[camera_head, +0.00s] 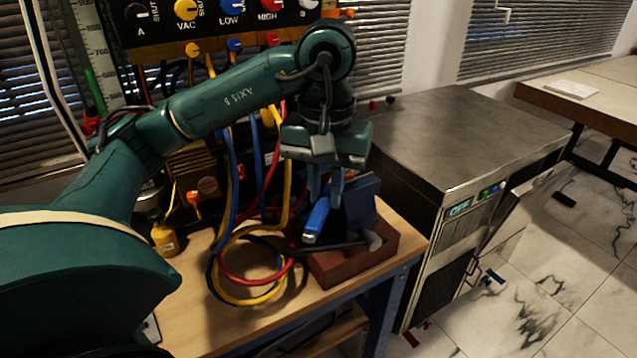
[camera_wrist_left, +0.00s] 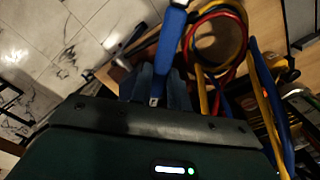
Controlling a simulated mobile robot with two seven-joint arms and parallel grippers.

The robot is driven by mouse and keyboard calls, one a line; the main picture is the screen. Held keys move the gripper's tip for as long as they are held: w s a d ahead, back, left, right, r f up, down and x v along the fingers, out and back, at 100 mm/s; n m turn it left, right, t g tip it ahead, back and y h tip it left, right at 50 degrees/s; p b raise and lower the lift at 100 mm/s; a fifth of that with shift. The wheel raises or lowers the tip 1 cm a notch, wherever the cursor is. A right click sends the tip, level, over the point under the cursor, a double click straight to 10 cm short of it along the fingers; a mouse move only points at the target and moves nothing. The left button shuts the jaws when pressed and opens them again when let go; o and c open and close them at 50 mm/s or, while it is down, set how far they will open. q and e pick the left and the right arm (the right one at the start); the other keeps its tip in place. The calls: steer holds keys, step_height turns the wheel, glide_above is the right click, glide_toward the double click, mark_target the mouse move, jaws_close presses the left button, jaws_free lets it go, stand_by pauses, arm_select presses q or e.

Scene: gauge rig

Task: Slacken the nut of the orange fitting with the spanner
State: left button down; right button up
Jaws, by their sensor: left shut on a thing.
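My left gripper (camera_head: 325,190) points down over the right end of the wooden bench. It is shut on a blue-handled tool (camera_head: 316,220), which looks like the spanner. The blue handle also shows in the left wrist view (camera_wrist_left: 171,48), running up from between the fingers (camera_wrist_left: 157,88). The tool's jaw end cannot be made out. A small orange part (camera_head: 194,199) stands behind the bench's left side, and I cannot tell whether it is the orange fitting. Its nut is not distinguishable. My arm covers part of the rig. My right gripper is not in view.
A grey metal cabinet (camera_head: 465,135) stands at right. The gauge panel (camera_head: 155,30) is behind.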

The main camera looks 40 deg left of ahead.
arm_select(q)
steer(key=shift+w+d+n, duration=0.2)
steer(key=shift+d+n, duration=0.3)
steer(key=shift+w+d+n+p, duration=0.15)
steer(key=shift+w+d+n, duration=0.15)
steer(key=shift+d+n, duration=0.2)
steer(key=shift+w+d+n+p, duration=0.15)
steer(key=shift+w+d+n, duration=0.1)
steer(key=shift+d+n, duration=0.25)
stand_by(0.8)
steer(key=shift+w+d+n, duration=1.15)
steer(key=shift+w+n, duration=0.15)
steer(key=shift+n, duration=0.5)
stand_by(1.2)
steer(key=shift+s+a+m+b, duration=0.35)
steer(key=shift+s+a+m, duration=0.3)
steer(key=shift+m, duration=0.25)
stand_by(0.3)
steer(key=shift+s+d, duration=0.15)
